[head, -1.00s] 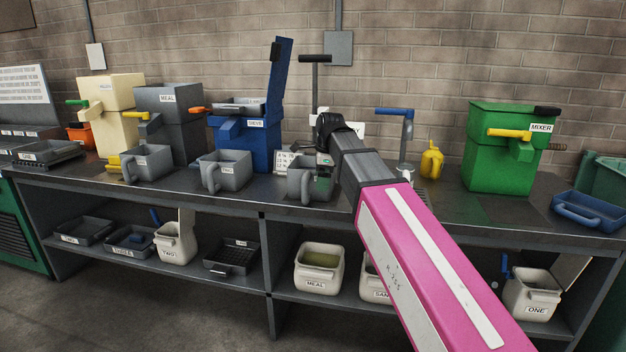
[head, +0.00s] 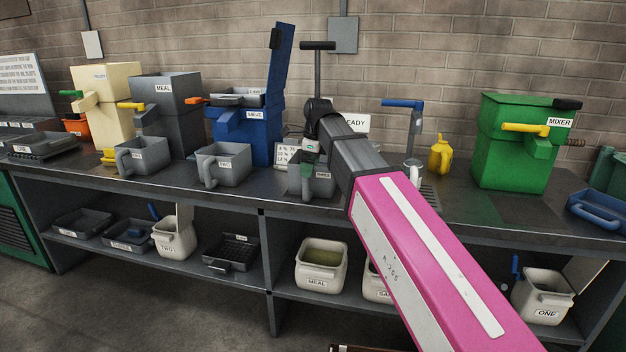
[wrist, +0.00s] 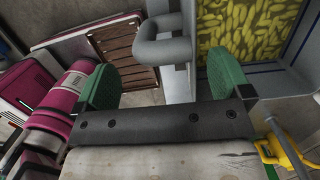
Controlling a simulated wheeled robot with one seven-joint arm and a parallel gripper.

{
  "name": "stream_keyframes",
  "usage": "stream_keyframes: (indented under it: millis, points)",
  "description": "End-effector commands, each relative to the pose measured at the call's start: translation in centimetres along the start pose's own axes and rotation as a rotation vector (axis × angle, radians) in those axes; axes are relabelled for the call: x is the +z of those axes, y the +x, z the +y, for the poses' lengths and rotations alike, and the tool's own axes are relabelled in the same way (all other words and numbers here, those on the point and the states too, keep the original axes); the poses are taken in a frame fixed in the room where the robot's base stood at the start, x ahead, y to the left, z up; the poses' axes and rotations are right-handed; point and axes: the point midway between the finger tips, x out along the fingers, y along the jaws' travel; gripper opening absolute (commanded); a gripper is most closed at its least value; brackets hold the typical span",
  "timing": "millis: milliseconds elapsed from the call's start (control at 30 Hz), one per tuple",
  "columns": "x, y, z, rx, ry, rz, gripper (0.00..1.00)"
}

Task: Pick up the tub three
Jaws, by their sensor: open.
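A grey tub with a side handle (head: 298,184) stands on the bench in the head view, partly hidden behind my arm. Its label is too small to read surely. In the wrist view the tub's grey wall (wrist: 178,82) and loop handle (wrist: 160,47) show, with yellow-green pellets (wrist: 245,35) inside the walls. My gripper (wrist: 166,80) is open, with a green finger on each side. The handle lies ahead of the gap between the fingers, and no grip on it shows. In the head view the fingers are mostly hidden at the tub.
Two similar grey tubs (head: 143,156) (head: 224,164) stand to the left on the bench (head: 90,176). A blue sieve machine (head: 240,135) is behind. A blue-handled post (head: 412,130), yellow can (head: 440,155) and green mixer (head: 513,150) stand to the right.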

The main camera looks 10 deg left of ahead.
Motion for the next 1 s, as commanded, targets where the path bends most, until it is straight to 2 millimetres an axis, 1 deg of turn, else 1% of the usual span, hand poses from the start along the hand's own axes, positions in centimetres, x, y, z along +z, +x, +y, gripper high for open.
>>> stream_keyframes:
  millis: [133,400,500,667,700,767,800,900,1000]
  points:
    - [0.1,1.2,0.1,0.002,-0.001,0.001,0.96]
    - [0.2,4.6,0.1,0.001,-0.001,0.001,0.96]
    - [0.2,5.0,0.0,0.000,-0.001,0.000,0.96]
    - [0.2,5.0,0.0,0.000,-0.001,0.000,0.96]
    - [0.2,5.0,0.0,0.000,-0.001,0.000,0.90]
    - [0.2,5.0,0.0,0.000,-0.001,0.000,0.70]
    - [0.2,5.0,0.0,0.000,-0.001,0.000,0.57]
    - [0.2,5.0,0.0,0.000,-0.001,0.000,0.28]
    - [0.2,4.9,0.0,-0.001,-0.001,0.000,0.29]
